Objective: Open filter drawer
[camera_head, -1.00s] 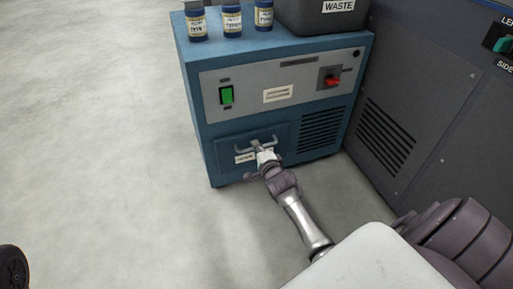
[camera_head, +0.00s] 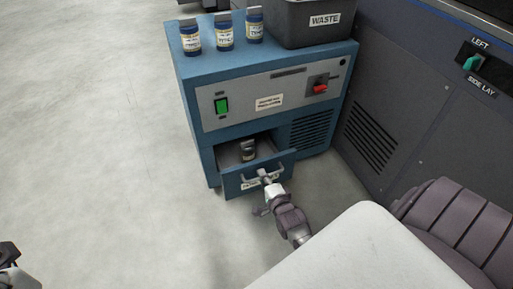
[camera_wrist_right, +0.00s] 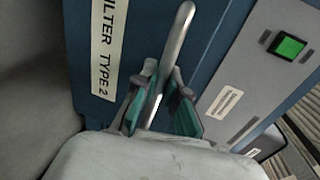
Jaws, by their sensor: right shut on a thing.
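The filter drawer (camera_head: 262,181) is the low blue drawer of the blue cabinet (camera_head: 209,140). It is pulled out, and a small dark jar with a pale label (camera_head: 247,151) stands inside it. My right gripper (camera_head: 264,176) is at the front of the drawer, shut on its metal handle. In the right wrist view the handle (camera_wrist_right: 182,32) runs between the two green-padded fingers (camera_wrist_right: 160,112), beside a label reading "FILTER TYPE 2" (camera_wrist_right: 103,50). Part of my left arm (camera_head: 12,270) shows at the lower left; its fingers cannot be made out.
Several blue jars (camera_head: 223,37) and a dark bin labelled WASTE (camera_head: 290,28) stand on the cabinet top. A green switch (camera_head: 221,105) and a red knob (camera_head: 320,88) are on its panel. A dark machine (camera_head: 400,110) stands at right. The floor (camera_head: 100,130) at left is clear.

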